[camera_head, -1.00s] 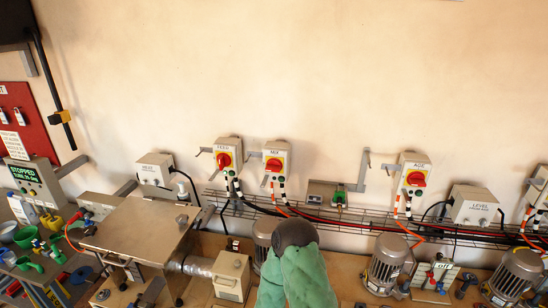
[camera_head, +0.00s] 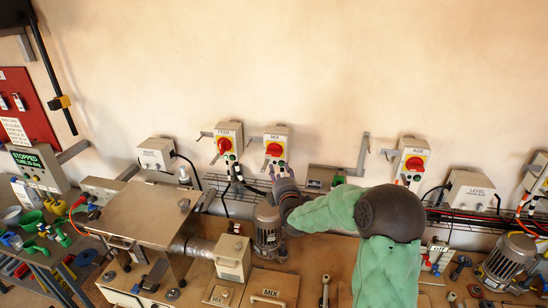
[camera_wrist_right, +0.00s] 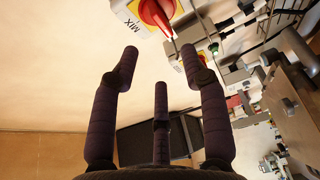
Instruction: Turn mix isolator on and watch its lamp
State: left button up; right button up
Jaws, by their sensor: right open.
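The mix isolator (camera_head: 277,137) is a pale box on the wall with a red rotary knob (camera_head: 274,149) on a yellow plate. In the right wrist view, its MIX-labelled box (camera_wrist_right: 130,15) and red knob (camera_wrist_right: 157,14) show at the top, just beyond my fingertips. My right gripper (camera_head: 282,170) is just below the isolator, its fingers partly hidden by the hand and arm. In the wrist view my right gripper (camera_wrist_right: 158,62) is open and empty, its fingers apart from the knob. I cannot make out a lit lamp on the mix isolator. My left gripper is not in view.
The feed isolator (camera_head: 229,137) is close on the left, with a green spot below its knob. The AGE-like labelled isolator (camera_head: 411,157) is farther right. Below are cables, a motor (camera_head: 267,228) and a metal-lidded box (camera_head: 150,212). The wall above is clear.

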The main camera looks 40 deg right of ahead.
aim_at(274, 155)
jog(key=p+x, duration=0.2)
jog(key=x, duration=0.8)
jog(key=shift+w+d+p, duration=0.15)
jog(key=shift+w+p, duration=0.15)
jog(key=shift+w, duration=0.05)
grip_shut()
